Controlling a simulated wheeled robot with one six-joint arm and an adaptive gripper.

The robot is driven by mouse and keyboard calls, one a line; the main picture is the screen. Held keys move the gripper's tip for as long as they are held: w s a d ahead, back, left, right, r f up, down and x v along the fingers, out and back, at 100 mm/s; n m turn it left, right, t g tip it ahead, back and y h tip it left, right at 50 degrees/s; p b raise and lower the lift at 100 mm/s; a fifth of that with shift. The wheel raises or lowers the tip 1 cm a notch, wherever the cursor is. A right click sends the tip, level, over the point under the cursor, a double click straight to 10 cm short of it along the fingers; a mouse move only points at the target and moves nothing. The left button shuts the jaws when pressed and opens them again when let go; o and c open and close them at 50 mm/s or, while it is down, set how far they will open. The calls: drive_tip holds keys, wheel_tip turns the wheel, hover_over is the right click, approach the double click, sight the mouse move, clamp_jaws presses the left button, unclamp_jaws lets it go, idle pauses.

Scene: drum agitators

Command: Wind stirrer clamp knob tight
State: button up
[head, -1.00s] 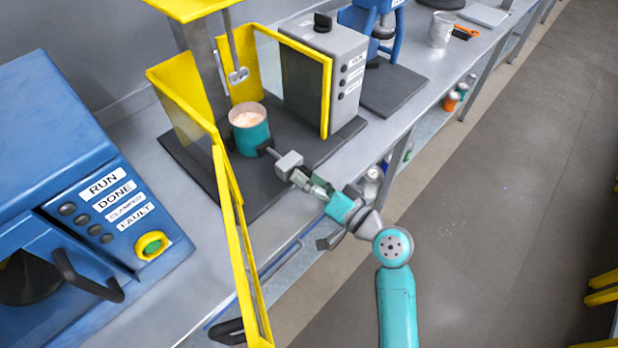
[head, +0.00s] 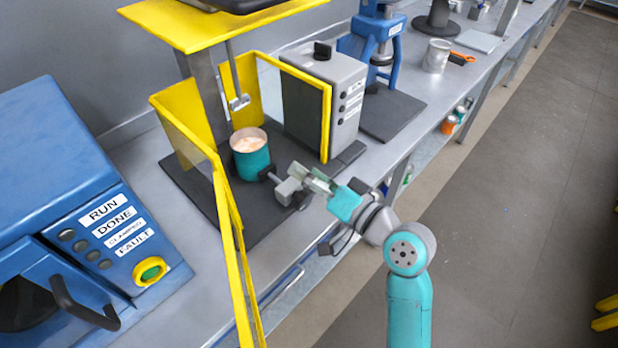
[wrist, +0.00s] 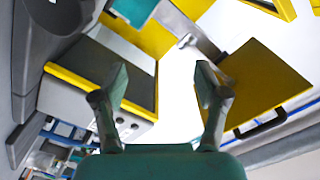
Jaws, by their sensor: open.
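The teal can (head: 252,160) with pale contents stands on the dark base plate of the stirrer station. A clamp screw sticks out from its right side, and its grey block-shaped knob (head: 288,190) is at the outer end. My gripper (head: 306,175) is open and empty, its fingers just above and right of the knob in the head view. Whether they touch it cannot be told. In the wrist view my gripper (wrist: 162,78) shows its two fingers wide apart. The knob is not clearly seen there. The stirrer shaft (head: 238,101) hangs above the can.
Yellow guard panels (head: 235,255) flank the station, with a yellow top (head: 210,28). A grey control box (head: 346,85) stands behind. A blue machine (head: 70,190) is at left, another blue machine (head: 372,42) at the back.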

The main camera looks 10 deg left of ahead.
drive_tip(key=n, duration=0.9)
approach(306, 203)
drive_tip(key=x, duration=1)
drive_tip(key=shift+w+a, duration=0.1)
drive_tip(key=shift+a, duration=0.05)
drive_tip(key=c, duration=1.2)
